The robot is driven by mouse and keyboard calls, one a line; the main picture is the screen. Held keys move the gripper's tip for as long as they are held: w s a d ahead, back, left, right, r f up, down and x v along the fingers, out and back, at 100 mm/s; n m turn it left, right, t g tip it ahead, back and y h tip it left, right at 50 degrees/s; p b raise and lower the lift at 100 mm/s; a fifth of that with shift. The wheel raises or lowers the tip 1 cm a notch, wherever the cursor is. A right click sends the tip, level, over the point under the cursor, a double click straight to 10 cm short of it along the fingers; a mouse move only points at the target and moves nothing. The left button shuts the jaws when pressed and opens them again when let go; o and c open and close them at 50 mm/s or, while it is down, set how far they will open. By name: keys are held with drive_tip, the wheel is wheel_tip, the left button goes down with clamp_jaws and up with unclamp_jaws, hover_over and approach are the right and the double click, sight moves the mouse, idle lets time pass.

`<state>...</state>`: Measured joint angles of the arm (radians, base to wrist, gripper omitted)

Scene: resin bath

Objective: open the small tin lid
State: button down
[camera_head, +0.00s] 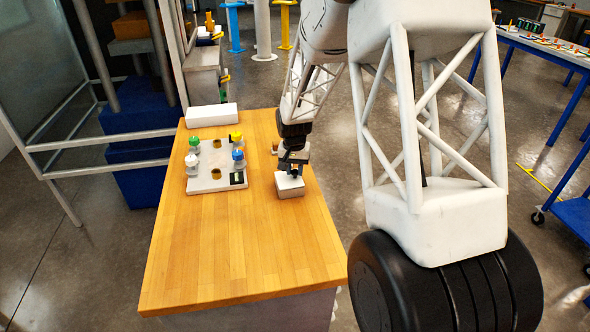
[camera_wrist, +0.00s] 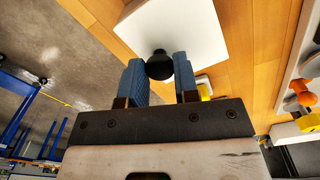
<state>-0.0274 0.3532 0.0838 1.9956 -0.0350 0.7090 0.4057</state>
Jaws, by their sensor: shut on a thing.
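The small tin (camera_head: 289,189) is a pale square box near the right edge of the wooden table. In the wrist view its white square lid (camera_wrist: 200,28) fills the top middle, with a round black knob (camera_wrist: 159,66) on it. My gripper (camera_head: 292,168) is directly above the tin in the head view. In the wrist view my gripper's blue fingers (camera_wrist: 160,75) are on either side of the knob and shut on it. My gripper hides part of the lid in the head view. I cannot tell whether the lid is raised from the tin.
A pale board (camera_head: 210,184) left of the tin holds bottles with green (camera_head: 194,141), yellow (camera_head: 236,135), blue (camera_head: 238,155) and white (camera_head: 191,159) caps. A white box (camera_head: 211,117) lies at the table's far left. The wooden table's (camera_head: 240,250) near half is clear.

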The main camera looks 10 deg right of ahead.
sight(287, 178)
drive_tip(key=shift+a+r, duration=0.1)
drive_tip(key=shift+a+r+h, duration=0.35)
drive_tip(key=shift+r+h, duration=0.05)
drive_tip(key=shift+h, duration=0.4)
drive_tip(key=shift+a+r+h, duration=0.35)
drive_tip(key=shift+h, duration=0.45)
drive_tip(key=shift+a+r+h, duration=0.35)
drive_tip(key=shift+a+h, duration=0.15)
drive_tip(key=shift+h, duration=0.4)
drive_tip(key=a+h, duration=0.1)
drive_tip(key=h, duration=0.1)
drive_tip(key=a+r+h, duration=0.1)
drive_tip(key=h, duration=0.1)
drive_tip(key=shift+s+a, duration=0.1)
drive_tip(key=shift+a, duration=0.25)
drive_tip(key=shift+s+a+f+t+h, duration=0.1)
drive_tip(key=shift+a+f+h, duration=0.1)
drive_tip(key=shift+a+h, duration=1.05)
drive_tip(key=shift+a+f+t+h, duration=0.1)
drive_tip(key=shift+a+f+h, duration=0.35)
drive_tip(key=shift+h, duration=1.35)
drive_tip(key=shift+s+a+t+h, duration=0.1)
drive_tip(key=shift+a+h, duration=1)
drive_tip(key=shift+h, duration=0.45)
drive_tip(key=c, duration=0.8)
unclamp_jaws()
drive_tip(key=shift+c, duration=0.2)
